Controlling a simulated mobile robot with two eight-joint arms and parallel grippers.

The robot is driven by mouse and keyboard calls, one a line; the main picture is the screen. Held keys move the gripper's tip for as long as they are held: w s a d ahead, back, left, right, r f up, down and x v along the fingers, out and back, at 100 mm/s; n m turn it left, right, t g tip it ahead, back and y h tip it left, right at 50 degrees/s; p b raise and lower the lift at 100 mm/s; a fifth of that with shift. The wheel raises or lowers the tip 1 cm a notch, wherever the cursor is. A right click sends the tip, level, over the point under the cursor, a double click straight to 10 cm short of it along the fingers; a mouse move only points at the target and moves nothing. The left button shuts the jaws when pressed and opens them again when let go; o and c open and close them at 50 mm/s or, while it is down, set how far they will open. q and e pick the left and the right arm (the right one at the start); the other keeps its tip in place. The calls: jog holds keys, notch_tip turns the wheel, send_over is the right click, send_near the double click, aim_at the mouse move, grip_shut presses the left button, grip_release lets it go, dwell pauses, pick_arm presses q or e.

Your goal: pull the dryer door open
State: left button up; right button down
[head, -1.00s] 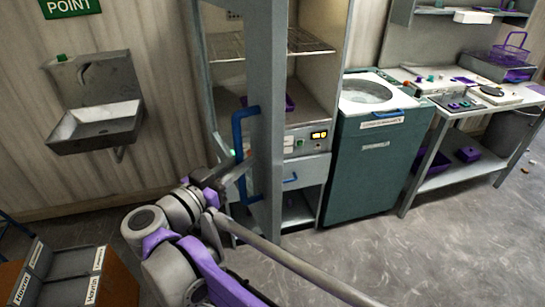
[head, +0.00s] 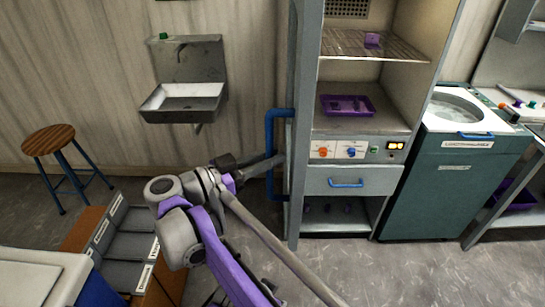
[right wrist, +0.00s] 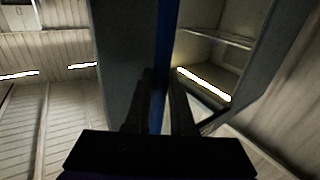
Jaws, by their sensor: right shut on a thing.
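The dryer is the tall grey cabinet (head: 318,185) right of centre in the head view. Its door (head: 300,130) stands wide open, seen nearly edge-on at the cabinet's left side. The door's upright blue handle (head: 270,135) faces left. My right gripper (head: 276,161) is shut on the handle's bar, at its lower half. In the right wrist view, the two dark fingers (right wrist: 160,90) are on either side of the blue bar (right wrist: 166,45). The exact contact is dim there. My left gripper is not in view.
Inside the dryer are a wire shelf (head: 365,45) and a purple tray (head: 347,98). A green washer-like unit (head: 445,185) stands to its right. A sink (head: 184,103) is on the wall at left, with a stool (head: 48,140) and a bin box (head: 128,245) nearer. The floor before the dryer looks clear.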

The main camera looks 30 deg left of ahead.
jog(key=shift+r, duration=0.1)
jog(key=c, duration=0.8)
grip_release()
jog(key=shift+w, duration=0.1)
jog(key=shift+o, duration=0.2)
